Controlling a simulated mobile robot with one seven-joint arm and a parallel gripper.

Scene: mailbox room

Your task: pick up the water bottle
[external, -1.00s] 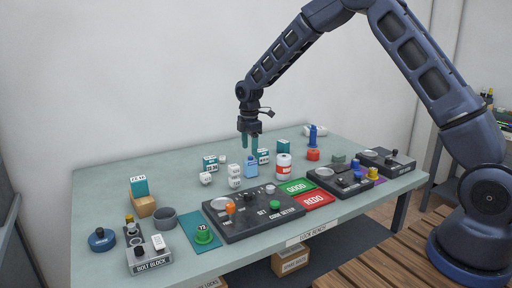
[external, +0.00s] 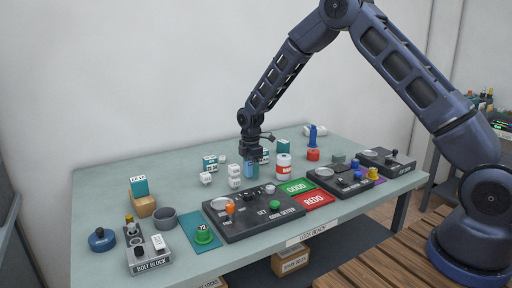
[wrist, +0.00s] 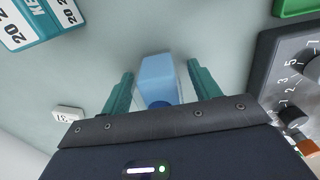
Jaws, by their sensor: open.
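A small light-blue bottle (external: 251,176) stands on the green-grey bench, behind the large black control panel. My gripper (external: 251,163) points straight down over it, with teal fingers beside its upper part. In the wrist view the bottle (wrist: 158,78) lies between the two fingers of my open gripper (wrist: 160,72), with a gap visible on each side. Its dark-blue cap is partly hidden by the gripper body.
A white-and-red canister (external: 284,166) stands close to the right of the bottle. White stacked blocks (external: 234,176) stand close to its left. The large black panel (external: 252,211) lies in front. The bench's back left is clear.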

